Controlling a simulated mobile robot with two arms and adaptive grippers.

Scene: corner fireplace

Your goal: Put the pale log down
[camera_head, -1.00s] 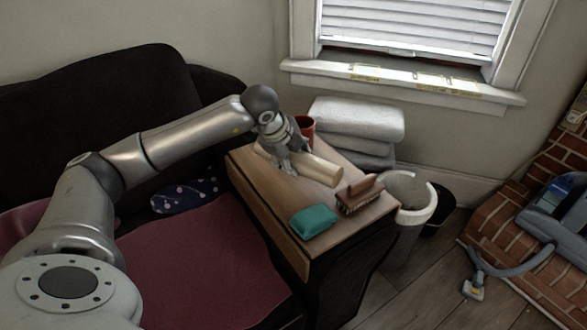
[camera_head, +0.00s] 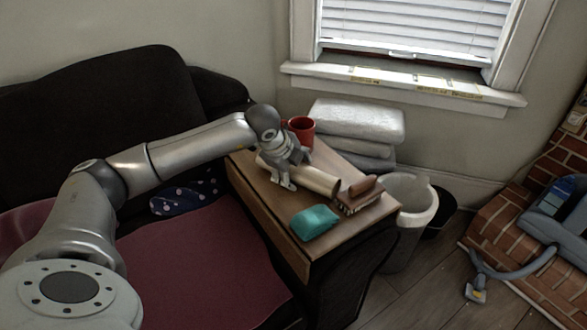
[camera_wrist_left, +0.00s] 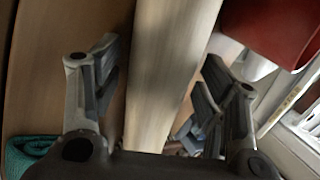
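The pale log (camera_head: 320,180) lies on the wooden tabletop (camera_head: 262,208), between the red mug and the brush. My left gripper (camera_head: 287,172) is low over the log's left part, with a finger on its near side. In the left wrist view the log (camera_wrist_left: 165,75) runs between the two spread fingers of my left gripper (camera_wrist_left: 160,85). A gap shows beside the left finger, so the gripper looks open around the log. The log's left end is partly hidden by the gripper. My right gripper is out of view.
A red mug (camera_head: 302,131) stands behind the log. A brown brush (camera_head: 358,195) is close to its right end, and a teal cloth (camera_head: 314,222) lies in front. A white bin (camera_head: 411,205) stands right of the table; folded white bedding (camera_head: 357,120) is behind.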

